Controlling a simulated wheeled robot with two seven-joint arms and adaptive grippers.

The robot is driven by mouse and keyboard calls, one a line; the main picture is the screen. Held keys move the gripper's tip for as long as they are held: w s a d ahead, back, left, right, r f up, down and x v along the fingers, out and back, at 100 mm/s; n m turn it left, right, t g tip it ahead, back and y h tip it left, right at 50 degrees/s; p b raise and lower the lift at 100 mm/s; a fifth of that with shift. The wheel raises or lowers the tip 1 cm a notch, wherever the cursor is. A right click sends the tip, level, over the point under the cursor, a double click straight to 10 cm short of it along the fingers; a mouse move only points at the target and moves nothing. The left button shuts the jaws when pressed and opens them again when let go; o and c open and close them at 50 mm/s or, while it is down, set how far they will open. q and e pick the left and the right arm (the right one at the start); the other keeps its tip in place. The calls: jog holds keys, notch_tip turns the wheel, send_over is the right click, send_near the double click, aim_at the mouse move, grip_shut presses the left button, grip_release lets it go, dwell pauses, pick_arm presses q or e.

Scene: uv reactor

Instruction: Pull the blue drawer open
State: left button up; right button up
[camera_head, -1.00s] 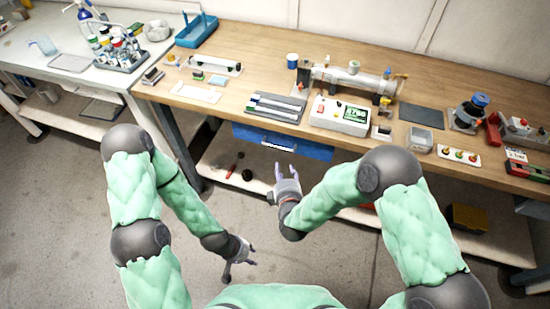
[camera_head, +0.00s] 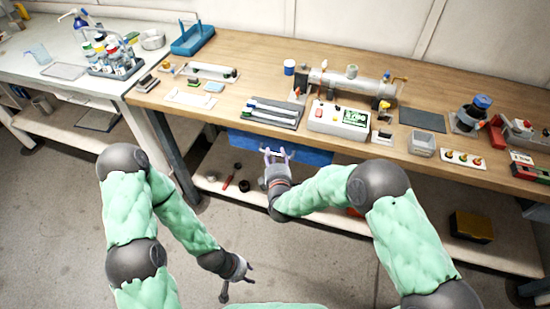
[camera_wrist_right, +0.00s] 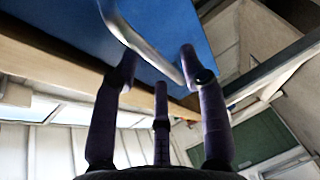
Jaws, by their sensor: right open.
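The blue drawer (camera_head: 315,157) hangs under the front edge of the wooden bench and looks shut. Its blue front also fills the top of the right wrist view (camera_wrist_right: 185,25). A pale metal bar handle (camera_wrist_right: 150,50) runs across that front. My right gripper (camera_head: 274,152) is open, with its fingertips at the drawer front. In the right wrist view its fingers (camera_wrist_right: 160,68) stand spread around the handle, and I cannot tell whether they touch it. My left gripper (camera_head: 250,273) is open and empty, low over the floor, away from the drawer.
The wooden bench top (camera_head: 240,75) carries a tube apparatus (camera_head: 352,85), a white control box (camera_head: 338,119) and a grey tray (camera_head: 270,113). A lower shelf (camera_head: 213,165) with small tools lies under the drawer. The floor in front is clear.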

pick_arm(q)
jog(key=shift+f, duration=0.15)
pick_arm(e)
jog(key=shift+w+f, duration=0.1)
jog(key=shift+w, duration=0.25)
jog(key=shift+c, duration=0.3)
grip_shut()
jog(key=shift+s, duration=0.1)
